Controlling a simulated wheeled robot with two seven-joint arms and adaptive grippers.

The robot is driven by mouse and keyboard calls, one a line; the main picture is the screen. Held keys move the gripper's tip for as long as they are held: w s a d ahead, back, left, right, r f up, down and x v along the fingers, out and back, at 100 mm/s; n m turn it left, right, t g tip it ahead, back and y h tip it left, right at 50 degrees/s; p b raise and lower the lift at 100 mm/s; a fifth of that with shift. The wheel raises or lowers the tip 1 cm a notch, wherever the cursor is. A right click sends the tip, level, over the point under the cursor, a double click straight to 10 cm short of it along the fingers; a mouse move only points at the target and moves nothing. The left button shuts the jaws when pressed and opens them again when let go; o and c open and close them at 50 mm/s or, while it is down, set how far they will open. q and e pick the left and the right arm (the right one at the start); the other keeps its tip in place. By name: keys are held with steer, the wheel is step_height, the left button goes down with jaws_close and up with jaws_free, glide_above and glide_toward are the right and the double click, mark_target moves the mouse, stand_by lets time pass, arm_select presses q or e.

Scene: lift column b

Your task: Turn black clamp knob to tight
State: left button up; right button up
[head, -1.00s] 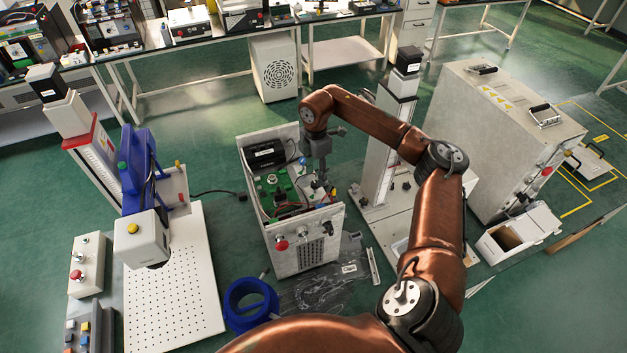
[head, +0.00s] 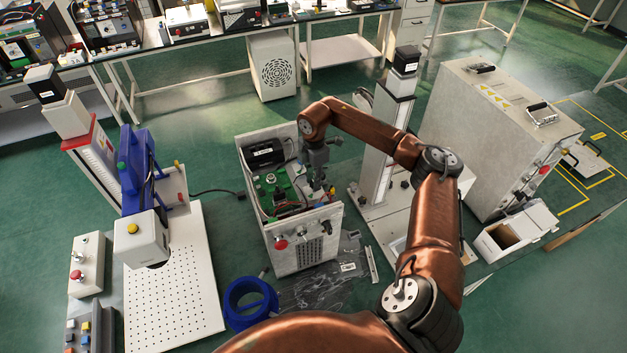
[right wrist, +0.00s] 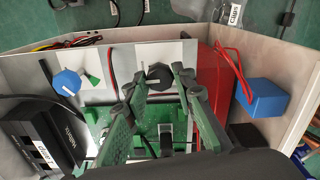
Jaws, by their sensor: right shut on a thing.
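The black clamp knob (right wrist: 159,76) is round with a white pointer line that points left in the right wrist view. It sits on a white plate (right wrist: 178,52) inside the open metal box. My right gripper (right wrist: 154,80) has its green-padded fingers on either side of the knob, shut on it. In the head view my right gripper (head: 318,186) reaches down into the right part of the box (head: 300,262), and the knob is hidden there. My left gripper is in neither view.
A blue knob (right wrist: 67,82) and a small green lever (right wrist: 93,79) stand left of the black knob. A red block (right wrist: 215,85) and a blue block (right wrist: 262,98) are at the right. Box walls surround the gripper. A tall column (head: 388,140) stands right of the box.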

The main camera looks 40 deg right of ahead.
jaws_close()
steer(key=shift+n, duration=0.4)
steer(key=n+b, duration=0.1)
steer(key=n, duration=0.2)
steer(key=shift+n, duration=0.4)
steer(key=n+b, duration=0.1)
steer(key=n, duration=0.7)
steer(key=shift+b, duration=0.4)
steer(key=n+b, duration=0.1)
steer(key=n, duration=1.1)
steer(key=shift+r+n+b, duration=0.1)
steer(key=shift+n+b, duration=0.2)
steer(key=shift+b, duration=0.05)
